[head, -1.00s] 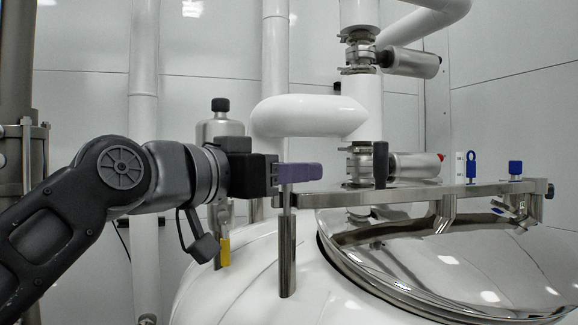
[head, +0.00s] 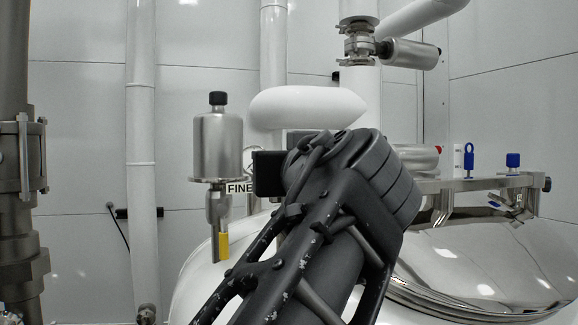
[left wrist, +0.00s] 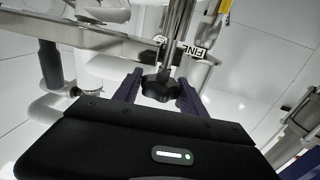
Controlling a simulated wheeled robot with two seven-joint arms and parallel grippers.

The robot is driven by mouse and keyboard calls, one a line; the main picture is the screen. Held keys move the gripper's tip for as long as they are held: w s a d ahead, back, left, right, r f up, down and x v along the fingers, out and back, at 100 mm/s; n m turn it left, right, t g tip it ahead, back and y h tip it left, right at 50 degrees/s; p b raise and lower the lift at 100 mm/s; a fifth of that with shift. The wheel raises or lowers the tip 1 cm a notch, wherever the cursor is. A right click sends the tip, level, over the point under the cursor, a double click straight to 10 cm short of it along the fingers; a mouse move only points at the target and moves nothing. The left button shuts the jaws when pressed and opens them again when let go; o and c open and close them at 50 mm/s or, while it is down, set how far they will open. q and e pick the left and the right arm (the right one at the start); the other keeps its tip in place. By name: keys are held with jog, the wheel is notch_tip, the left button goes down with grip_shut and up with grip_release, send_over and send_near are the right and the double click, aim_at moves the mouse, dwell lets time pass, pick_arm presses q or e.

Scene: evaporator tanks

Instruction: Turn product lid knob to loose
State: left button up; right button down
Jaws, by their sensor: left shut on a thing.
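In the left wrist view, a black lobed knob (left wrist: 157,90) on a steel rod sits between the two purple fingers of my left gripper (left wrist: 158,82), which is shut on it. In the head view my arm crosses the middle and hides the knob, the fingers and the near end of the lid's steel bar. The rest of the bar (head: 455,186) runs above the polished round lid (head: 500,255) at the right. Whether the knob is tight or loose cannot be told. My right gripper is not in view.
A steel canister (head: 217,145) with a black cap stands left of my arm, by a yellow-handled valve (head: 223,246) and a label reading FINE (head: 239,188). A white pipe (head: 308,107) runs behind. Blue fittings (head: 469,158) stand near the bar's far end.

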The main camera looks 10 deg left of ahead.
pick_arm(q)
jog(key=shift+f+n+g+y, duration=0.1)
jog(key=shift+n+g+y, duration=2.05)
jog(key=shift+y, duration=0.65)
jog(key=o, duration=1.4)
jog(key=shift+c, duration=0.2)
jog(key=v, duration=0.8)
jog(key=shift+a, duration=0.1)
